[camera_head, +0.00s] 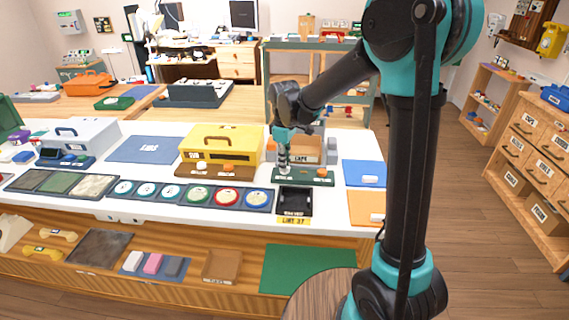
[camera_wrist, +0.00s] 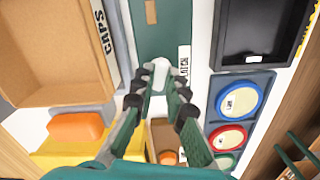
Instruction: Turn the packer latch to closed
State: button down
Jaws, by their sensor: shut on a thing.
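A dark green board (camera_head: 303,176) lies on the white counter in front of the box marked CAPS. It carries a pale knob at its left end and an orange knob (camera_head: 322,172) further right. My gripper (camera_head: 284,168) points down at the board's left end. In the wrist view my gripper (camera_wrist: 160,82) has its fingers on both sides of the pale knob (camera_wrist: 160,68) and is shut on it. A white label (camera_wrist: 184,60) beside the knob is too small to read fully. The green board (camera_wrist: 163,35) shows beyond the fingertips. I cannot tell the latch's setting.
The CAPS box (camera_head: 308,150) stands close behind the board. A yellow case (camera_head: 222,143) is to the left. A black tray (camera_head: 295,200) and a row of round dials (camera_head: 198,193) lie in front. Blue (camera_head: 364,172) and orange (camera_head: 366,207) mats lie to the right.

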jog(key=m, duration=1.1)
jog(key=shift+m, duration=1.9)
jog(key=c, duration=1.5)
grip_release()
jog(key=shift+c, duration=0.2)
notch_tip(320, 180, up, 12)
